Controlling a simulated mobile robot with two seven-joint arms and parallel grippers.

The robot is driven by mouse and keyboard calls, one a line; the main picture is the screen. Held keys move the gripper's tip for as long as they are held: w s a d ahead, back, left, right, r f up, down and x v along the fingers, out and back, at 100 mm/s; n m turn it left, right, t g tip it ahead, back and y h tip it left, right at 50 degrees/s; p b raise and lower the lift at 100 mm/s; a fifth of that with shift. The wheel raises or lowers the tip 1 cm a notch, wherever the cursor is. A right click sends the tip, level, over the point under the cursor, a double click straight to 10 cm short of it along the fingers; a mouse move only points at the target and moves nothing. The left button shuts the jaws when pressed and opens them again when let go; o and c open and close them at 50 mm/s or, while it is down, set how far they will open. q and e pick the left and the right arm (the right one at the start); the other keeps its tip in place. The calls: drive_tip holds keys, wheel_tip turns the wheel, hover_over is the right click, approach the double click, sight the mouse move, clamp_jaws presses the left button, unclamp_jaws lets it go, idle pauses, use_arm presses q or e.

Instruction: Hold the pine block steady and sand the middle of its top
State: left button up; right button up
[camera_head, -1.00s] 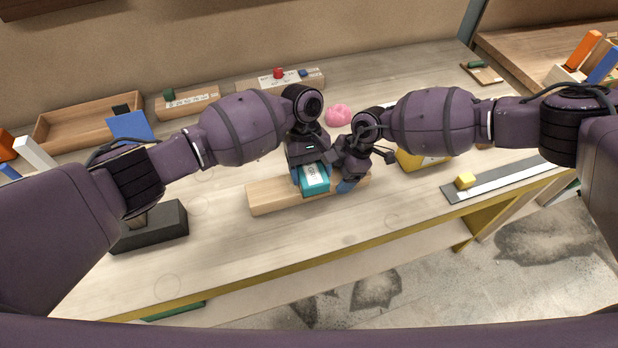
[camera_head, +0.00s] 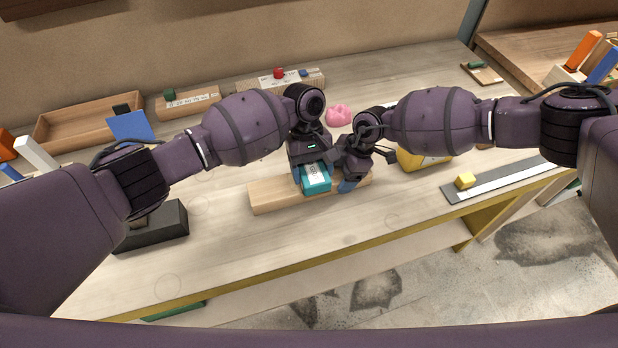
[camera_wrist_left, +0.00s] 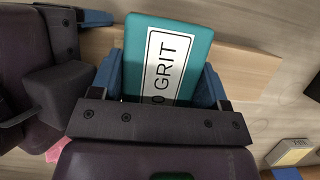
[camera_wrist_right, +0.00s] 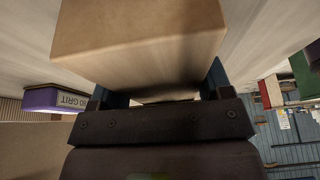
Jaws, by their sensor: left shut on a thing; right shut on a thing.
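The pine block (camera_head: 272,194) lies flat on the workbench, its long side running left to right. My left gripper (camera_head: 312,172) is shut on a teal sanding block (camera_head: 317,182), which rests on the middle of the pine block's top. In the left wrist view the sanding block (camera_wrist_left: 168,60) shows a white label ending in "GRIT". My right gripper (camera_head: 350,180) is shut on the right end of the pine block. In the right wrist view the block's end (camera_wrist_right: 140,45) sits between the blue fingers. The sanding block's underside is hidden.
A dark box (camera_head: 160,228) stands at left. A wooden tray (camera_head: 75,138) and two labelled racks (camera_head: 190,104) stand at the back. A pink lump (camera_head: 338,115) is behind the grippers. The bench front is clear.

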use_arm(q)
drive_tip(key=shift+d, duration=0.35)
drive_tip(key=shift+a, duration=0.1)
drive_tip(key=shift+s+a+r, duration=0.1)
drive_tip(key=shift+s+a, duration=0.1)
drive_tip(key=shift+a, duration=0.35)
drive_tip(key=shift+s+a+r, duration=0.1)
drive_tip(key=shift+s+a, duration=0.05)
drive_tip(key=shift+a, duration=0.4)
drive_tip(key=shift+f, duration=0.1)
drive_tip(key=shift+w+d, duration=0.1)
drive_tip(key=shift+d, duration=0.05)
drive_tip(key=shift+w+d+f, duration=0.1)
drive_tip(key=shift+w+d, duration=0.05)
drive_tip(key=shift+d, duration=0.4)
drive_tip(key=shift+w+d, duration=0.15)
drive_tip(key=shift+d, duration=0.35)
drive_tip(key=shift+s+a, duration=0.2)
drive_tip(key=shift+a, duration=0.35)
drive_tip(key=shift+s+a, duration=0.2)
drive_tip(key=shift+a, duration=0.35)
